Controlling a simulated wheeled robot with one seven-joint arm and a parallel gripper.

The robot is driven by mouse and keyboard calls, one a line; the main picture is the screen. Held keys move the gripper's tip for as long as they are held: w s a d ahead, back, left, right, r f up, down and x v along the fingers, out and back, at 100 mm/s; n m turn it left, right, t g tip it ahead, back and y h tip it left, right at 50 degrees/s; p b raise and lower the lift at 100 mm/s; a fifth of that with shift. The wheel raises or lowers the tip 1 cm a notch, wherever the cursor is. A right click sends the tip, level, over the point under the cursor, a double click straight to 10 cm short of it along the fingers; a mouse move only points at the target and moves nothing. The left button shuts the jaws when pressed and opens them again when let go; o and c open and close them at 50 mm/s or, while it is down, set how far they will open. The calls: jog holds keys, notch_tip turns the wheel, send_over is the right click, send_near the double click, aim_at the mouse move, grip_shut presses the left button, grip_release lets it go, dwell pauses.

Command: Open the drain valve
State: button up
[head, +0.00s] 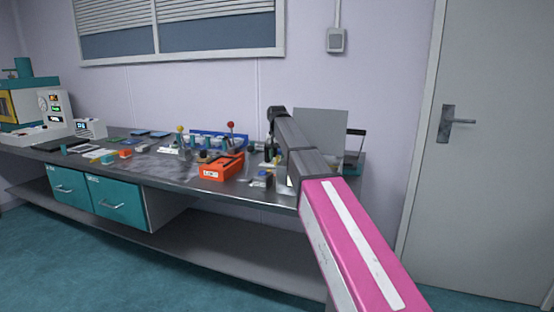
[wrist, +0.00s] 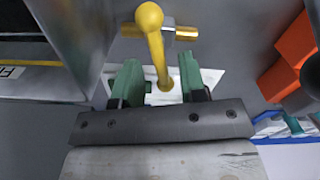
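In the wrist view a yellow lever (wrist: 156,50) with a rounded yellow head joins a yellow cross-piece (wrist: 186,32); it looks like the drain valve's handle. The lever's lower end lies between the two green fingers of my gripper (wrist: 160,78). The fingers stand apart, with a gap visible on each side of the lever; I cannot tell whether either touches it. A white plate (wrist: 214,78) shows behind. In the head view my arm reaches over the right end of the bench and hides most of my gripper and the valve.
A grey metal body stands at the left of the wrist view (wrist: 75,30), and orange blocks (wrist: 297,42) at the right. In the head view the bench (head: 150,160) holds an orange box (head: 222,167), a blue rack (head: 215,138) and several small items. A door (head: 490,150) is at the right.

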jog(key=shift+f, duration=0.55)
grip_shut()
